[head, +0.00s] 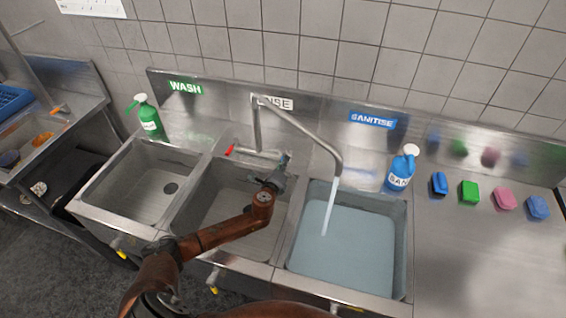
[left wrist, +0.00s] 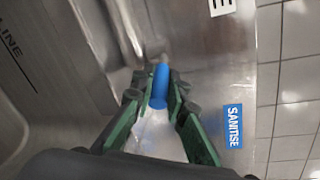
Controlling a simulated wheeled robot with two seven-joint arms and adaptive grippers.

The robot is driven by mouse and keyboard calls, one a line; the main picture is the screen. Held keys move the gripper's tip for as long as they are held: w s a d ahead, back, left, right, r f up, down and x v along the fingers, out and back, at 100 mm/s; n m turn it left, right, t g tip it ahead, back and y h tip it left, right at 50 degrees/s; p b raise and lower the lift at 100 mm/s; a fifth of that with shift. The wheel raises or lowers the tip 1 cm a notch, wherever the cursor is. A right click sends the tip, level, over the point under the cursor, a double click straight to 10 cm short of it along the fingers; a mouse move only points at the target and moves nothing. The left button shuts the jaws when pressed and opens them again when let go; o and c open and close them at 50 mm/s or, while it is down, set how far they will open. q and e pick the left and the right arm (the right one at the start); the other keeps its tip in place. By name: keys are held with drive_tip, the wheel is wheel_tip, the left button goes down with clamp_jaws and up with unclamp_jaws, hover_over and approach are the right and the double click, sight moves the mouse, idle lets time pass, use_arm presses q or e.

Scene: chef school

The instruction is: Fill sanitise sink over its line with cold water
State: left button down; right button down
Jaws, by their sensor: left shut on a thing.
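The sanitise sink (head: 408,250) is the right basin, under the blue SANITISE sign (head: 372,120). Pale blue water (head: 345,250) covers its floor, and I cannot make out its fill line against the water. The swivel spout (head: 310,135) hangs over this basin and a stream (head: 330,205) runs from it. My left gripper (head: 277,180) is at the tap's right side, above the rinse sink's back edge. In the left wrist view its green fingers (left wrist: 160,105) are shut on the blue tap lever (left wrist: 161,84). The red lever (head: 229,150) is at the tap's left. My right gripper is not in view.
The rinse sink (head: 215,205) and wash sink (head: 135,185) look empty. A green spray bottle (head: 148,120) stands behind the wash sink. A blue sanitiser bottle (head: 400,172) stands behind the sanitise sink's right corner. Several coloured sponges, one green (head: 469,192), lie on the right drainboard.

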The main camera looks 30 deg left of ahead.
use_arm(q)
drive_tip(key=c, duration=1.9)
unclamp_jaws()
drive_tip(key=v, duration=1.2)
